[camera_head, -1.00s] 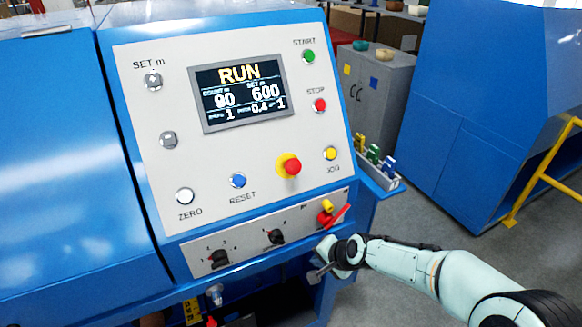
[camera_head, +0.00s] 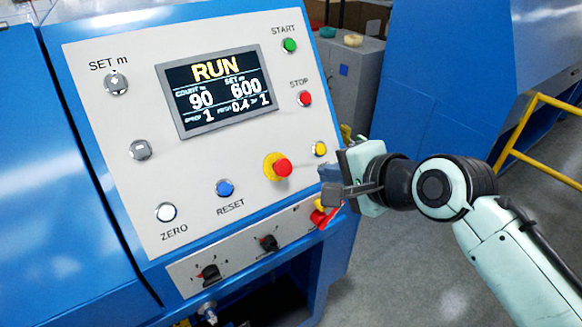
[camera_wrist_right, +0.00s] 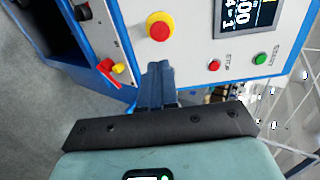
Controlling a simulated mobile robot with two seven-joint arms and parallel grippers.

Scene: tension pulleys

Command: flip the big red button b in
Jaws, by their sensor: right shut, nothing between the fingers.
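The big red button (camera_head: 281,168) is a round red mushroom head on a yellow collar, on the light grey panel below the screen. It also shows at the top of the right wrist view (camera_wrist_right: 159,29), tilted with the panel. My right gripper (camera_head: 330,186) is in front of the panel's right edge, to the right of the button and apart from it. In the right wrist view its fingers (camera_wrist_right: 158,72) are together and empty, pointing toward the panel below the button. My left gripper is in neither view.
The yellow JOG button (camera_head: 319,149) is just above my right gripper. A red lever switch (camera_head: 324,217) sits just below it. Red STOP (camera_head: 304,98), green START (camera_head: 289,45) and blue RESET (camera_head: 224,188) are nearby. The screen (camera_head: 213,92) reads RUN. A yellow rail (camera_head: 515,135) stands at right.

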